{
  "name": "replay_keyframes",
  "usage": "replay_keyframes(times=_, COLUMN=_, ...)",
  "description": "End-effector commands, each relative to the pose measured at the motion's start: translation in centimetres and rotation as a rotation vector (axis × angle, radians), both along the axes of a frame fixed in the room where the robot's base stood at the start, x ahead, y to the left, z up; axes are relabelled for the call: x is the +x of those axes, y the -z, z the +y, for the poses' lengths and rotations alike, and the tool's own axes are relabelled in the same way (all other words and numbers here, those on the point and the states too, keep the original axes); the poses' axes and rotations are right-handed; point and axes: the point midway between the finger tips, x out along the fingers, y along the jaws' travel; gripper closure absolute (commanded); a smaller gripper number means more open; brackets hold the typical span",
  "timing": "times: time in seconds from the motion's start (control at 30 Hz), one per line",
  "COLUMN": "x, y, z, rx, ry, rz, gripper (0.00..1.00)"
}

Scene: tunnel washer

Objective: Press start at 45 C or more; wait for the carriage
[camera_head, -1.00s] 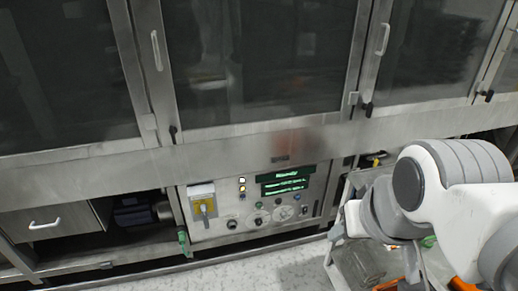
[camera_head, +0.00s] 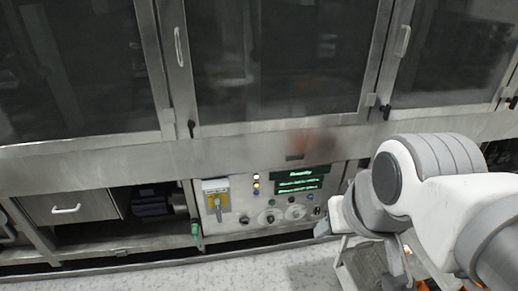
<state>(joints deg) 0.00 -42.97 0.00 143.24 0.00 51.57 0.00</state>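The washer's control panel (camera_head: 228,235) is low in the middle, below the glass doors. Its dark display (camera_head: 297,181) shows green lines too small to read, so I cannot tell the temperature. Beside it is a column of small lights (camera_head: 256,184), with an amber one lit. Below are a small green button (camera_head: 271,202), round dials (camera_head: 270,217) and a black knob (camera_head: 243,222). I cannot tell which control is start. No carriage can be made out. My arm comes in from the right; its end is near the panel's right edge, and my gripper's fingers cannot be made out.
A drawer (camera_head: 70,207) is at lower left. A wire basket (camera_head: 368,268) stands under my arm. The pale floor (camera_head: 265,272) before the panel is clear.

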Motion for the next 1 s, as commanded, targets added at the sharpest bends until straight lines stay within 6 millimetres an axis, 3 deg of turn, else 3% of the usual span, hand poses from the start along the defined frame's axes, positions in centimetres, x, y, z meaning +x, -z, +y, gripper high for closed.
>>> replay_keyframes(times=0.17, x=0.00, y=0.00, z=0.00, rx=0.000, ry=0.000, rz=0.000, gripper=0.55)
replay_keyframes(times=0.43, x=0.00, y=0.00, z=0.00, rx=0.000, ry=0.000, rz=0.000, gripper=1.00)
replay_keyframes(times=1.0, x=0.00, y=0.00, z=0.00, rx=0.000, ry=0.000, rz=0.000, gripper=1.00)
